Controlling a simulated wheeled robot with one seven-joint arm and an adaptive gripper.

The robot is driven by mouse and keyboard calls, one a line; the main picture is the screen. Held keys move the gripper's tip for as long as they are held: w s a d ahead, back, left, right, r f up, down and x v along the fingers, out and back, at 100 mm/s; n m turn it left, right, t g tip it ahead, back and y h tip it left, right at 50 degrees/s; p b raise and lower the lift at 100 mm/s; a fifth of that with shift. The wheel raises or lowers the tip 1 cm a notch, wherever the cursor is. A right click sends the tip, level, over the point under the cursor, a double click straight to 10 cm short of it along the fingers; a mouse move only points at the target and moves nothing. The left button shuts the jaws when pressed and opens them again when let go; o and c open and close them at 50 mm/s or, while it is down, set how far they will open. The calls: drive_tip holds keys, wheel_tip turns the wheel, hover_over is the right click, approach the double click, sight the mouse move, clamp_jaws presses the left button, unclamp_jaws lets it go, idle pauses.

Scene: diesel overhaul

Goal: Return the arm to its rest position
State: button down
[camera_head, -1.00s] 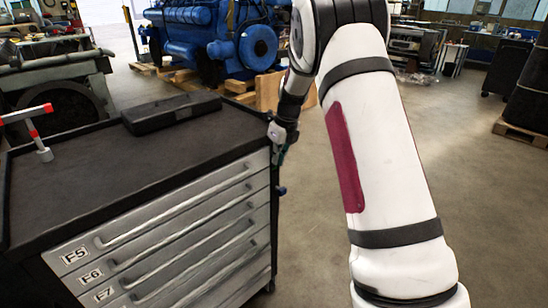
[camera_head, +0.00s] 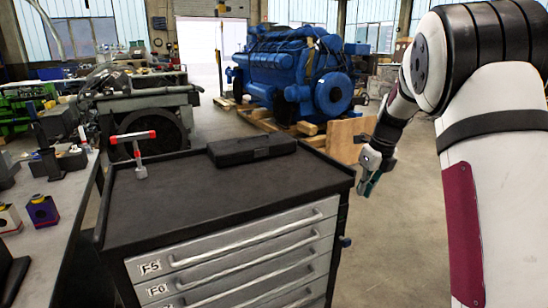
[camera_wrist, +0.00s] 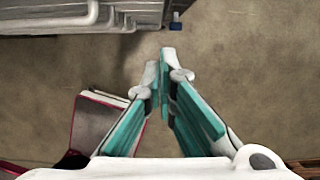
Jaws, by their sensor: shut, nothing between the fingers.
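My gripper (camera_head: 366,184) hangs from my bent white arm at the right side of the tool cart, pointing down. In the wrist view my gripper (camera_wrist: 166,62) has its teal-padded fingers together at the tips with nothing between them, above the bare floor. The grey tool cart (camera_head: 180,205) with labelled drawers stands just left of it, apart from the fingers as far as I can tell. A part of the cart also shows at the top of the wrist view (camera_wrist: 55,17).
A blue engine (camera_head: 292,72) stands on wooden blocks behind. A workbench (camera_head: 60,240) is at the left. The floor (camera_head: 410,245) right of the cart is free.

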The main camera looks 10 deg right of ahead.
drive_tip(key=s+a+r+n+p, duration=0.1)
drive_tip(key=s+a+r+n, duration=0.55)
drive_tip(key=s, duration=0.25)
drive_tip(key=s+a+r+n+p, duration=0.2)
drive_tip(key=s+a+r+n, duration=0.3)
drive_tip(key=s+r+n, duration=0.3)
drive_tip(key=s+a+n+p, duration=0.1)
drive_tip(key=s+a+n, duration=0.1)
drive_tip(key=s+n, duration=0.7)
drive_tip(key=s+a+n+t+h+p, duration=0.1)
drive_tip(key=s+a+n, duration=0.2)
drive_tip(key=s+n, duration=0.5)
drive_tip(key=s, duration=0.6)
drive_tip(key=shift+s+f+n+t+p, duration=0.3)
drive_tip(key=shift+s+f+n, duration=0.05)
drive_tip(key=shift+s+f, duration=0.05)
